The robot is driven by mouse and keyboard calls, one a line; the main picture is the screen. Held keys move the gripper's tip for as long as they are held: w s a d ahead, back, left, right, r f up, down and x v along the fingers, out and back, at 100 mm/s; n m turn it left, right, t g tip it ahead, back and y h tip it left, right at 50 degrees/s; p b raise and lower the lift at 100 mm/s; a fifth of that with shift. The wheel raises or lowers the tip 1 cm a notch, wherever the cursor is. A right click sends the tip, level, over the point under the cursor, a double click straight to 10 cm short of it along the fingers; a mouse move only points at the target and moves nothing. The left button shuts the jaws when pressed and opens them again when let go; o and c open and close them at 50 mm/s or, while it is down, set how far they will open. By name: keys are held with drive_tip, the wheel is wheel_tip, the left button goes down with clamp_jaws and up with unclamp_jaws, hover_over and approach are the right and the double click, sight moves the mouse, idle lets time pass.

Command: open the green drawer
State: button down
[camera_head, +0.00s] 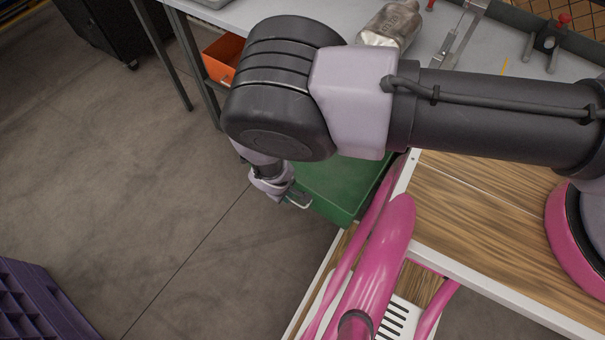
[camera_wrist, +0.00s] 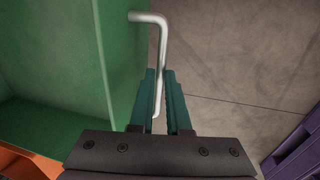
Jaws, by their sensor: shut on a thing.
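The green drawer (camera_head: 338,186) shows below the grey workbench in the head view, partly covered by my arm. It sticks out from under the bench top, and part of its empty-looking inside shows in the wrist view (camera_wrist: 48,60). A pale metal bar handle (camera_wrist: 160,60) stands off its front. My gripper (camera_wrist: 162,92) has its two teal fingers on either side of the handle bar and is shut on it. In the head view my gripper (camera_head: 291,200) is at the handle, at the drawer's front; its fingertips are hard to make out there.
An orange drawer (camera_head: 221,58) stands partly open under the bench (camera_head: 250,12). A metal converter (camera_head: 391,24) and a red-tipped clamp (camera_head: 546,42) are on the bench top. A purple crate (camera_head: 38,305) stands on the floor at lower left. The floor before the drawer is clear.

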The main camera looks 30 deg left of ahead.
drive_tip(key=s, duration=0.6)
drive_tip(key=shift+a, duration=0.3)
drive_tip(key=c, duration=0.9)
unclamp_jaws()
drive_tip(key=shift+r, duration=0.1)
drive_tip(key=r, duration=0.3)
drive_tip(key=s+r, duration=0.1)
drive_tip(key=r, duration=0.3)
drive_tip(key=s+r, duration=0.1)
drive_tip(key=r, duration=0.2)
drive_tip(key=shift+a+r, duration=0.1)
drive_tip(key=shift+r, duration=0.15)
